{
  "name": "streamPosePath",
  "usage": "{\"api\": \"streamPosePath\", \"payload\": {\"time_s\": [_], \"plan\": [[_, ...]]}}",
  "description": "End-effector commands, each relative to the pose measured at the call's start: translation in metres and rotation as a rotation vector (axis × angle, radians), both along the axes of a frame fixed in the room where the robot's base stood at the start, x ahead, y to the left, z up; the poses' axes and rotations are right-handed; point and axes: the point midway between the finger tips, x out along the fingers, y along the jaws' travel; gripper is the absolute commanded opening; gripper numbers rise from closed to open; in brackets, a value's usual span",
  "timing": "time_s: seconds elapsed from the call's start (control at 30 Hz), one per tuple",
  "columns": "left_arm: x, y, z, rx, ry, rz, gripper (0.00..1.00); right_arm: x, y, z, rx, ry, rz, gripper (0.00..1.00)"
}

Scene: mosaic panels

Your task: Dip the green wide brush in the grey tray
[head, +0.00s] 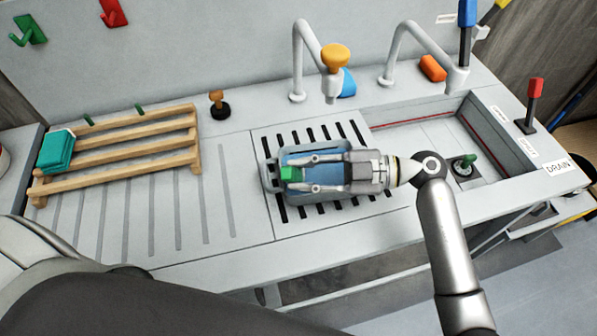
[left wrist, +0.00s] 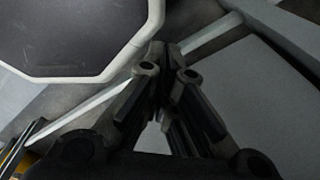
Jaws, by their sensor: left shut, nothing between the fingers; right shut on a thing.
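The grey tray (head: 269,176) sits on the slotted drain area of the counter, with blue liquid (head: 327,174) inside. My right gripper (head: 300,174) reaches over the tray from the right and is shut on the green brush (head: 291,174). Only a small green part of the brush shows, at the fingertips near the tray's left end. Its lower part is hidden, and I cannot tell whether it touches the liquid. My left gripper (left wrist: 160,75) is shut and empty in the left wrist view, away from the tray.
A wooden rack (head: 130,153) with a folded green cloth (head: 56,151) stands at the left. A tap with an orange knob (head: 335,57) rises behind the tray. The sink (head: 425,135) lies to the right, with a green-handled plug (head: 464,163).

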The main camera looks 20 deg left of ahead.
Motion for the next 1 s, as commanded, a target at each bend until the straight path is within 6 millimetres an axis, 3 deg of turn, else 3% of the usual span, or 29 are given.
{"api": "streamPosePath", "payload": {"time_s": [0.33,1.0], "plan": [[0.000,0.000,0.002,0.000,0.000,0.000,0.00,0.004,-0.005,0.001,0.001,0.000,0.000,0.01],[0.000,0.000,0.013,0.000,0.000,-0.002,0.00,-0.005,0.007,0.002,0.001,0.000,0.001,0.01]]}}
